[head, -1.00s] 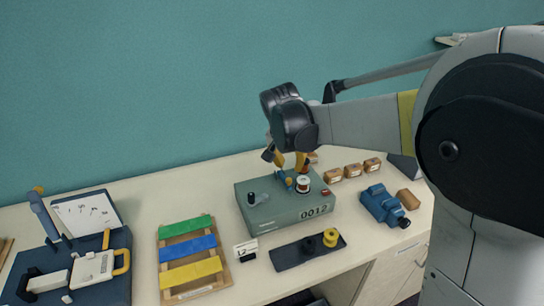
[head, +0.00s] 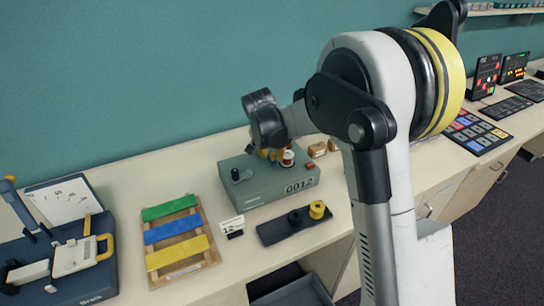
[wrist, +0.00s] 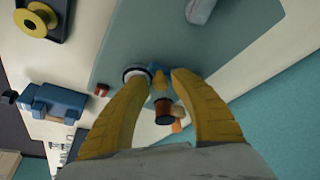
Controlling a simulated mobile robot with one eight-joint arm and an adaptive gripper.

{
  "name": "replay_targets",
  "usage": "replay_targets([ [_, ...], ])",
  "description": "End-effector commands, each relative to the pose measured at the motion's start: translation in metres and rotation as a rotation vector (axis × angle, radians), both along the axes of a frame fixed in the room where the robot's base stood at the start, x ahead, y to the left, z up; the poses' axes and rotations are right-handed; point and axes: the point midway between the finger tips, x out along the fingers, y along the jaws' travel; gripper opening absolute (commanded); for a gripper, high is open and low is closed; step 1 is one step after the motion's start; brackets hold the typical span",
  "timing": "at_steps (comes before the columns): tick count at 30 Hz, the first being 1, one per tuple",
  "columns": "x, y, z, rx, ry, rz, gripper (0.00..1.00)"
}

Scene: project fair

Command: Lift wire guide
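The wire guide seems to be the small blue piece with a yellow part (wrist: 157,69) on top of the grey-green box numbered 0012 (head: 262,190); the box also fills much of the wrist view (wrist: 230,60). My gripper (wrist: 161,74) reaches down to it, with one yellow finger on each side of the blue piece. The fingertips are apart; contact with it is not clear. In the head view my gripper (head: 269,154) hides the guide. A white-rimmed spool (head: 288,158) stands close beside the fingers, and a copper-coloured spool (wrist: 165,111) shows between them in the wrist view.
A black knob (head: 236,175) stands on the box. A dark tray (head: 283,230) with a black and a yellow spool lies in front. A wooden rack with coloured bars (head: 173,235) is at left. Small brown blocks (head: 317,149) lie behind the box.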

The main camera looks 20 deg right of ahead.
Motion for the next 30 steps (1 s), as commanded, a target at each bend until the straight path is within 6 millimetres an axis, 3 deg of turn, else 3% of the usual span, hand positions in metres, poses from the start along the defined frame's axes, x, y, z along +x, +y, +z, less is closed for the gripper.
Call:
replay_targets([
  [7, 0.0, 0.0, -0.001, 0.0, 0.0, 0.0, 0.29],
  [8, 0.0, 0.0, -0.001, 0.0, 0.0, 0.0, 0.25],
  [10, 0.0, 0.0, -0.001, 0.0, 0.0, 0.0, 0.03],
  [11, 0.0, 0.0, -0.001, 0.0, 0.0, 0.0, 0.0],
  [23, 0.001, 0.0, 0.001, -0.002, 0.015, 0.001, 0.0],
  [30, 0.005, 0.002, 0.011, -0.021, 0.111, 0.001, 0.0],
])
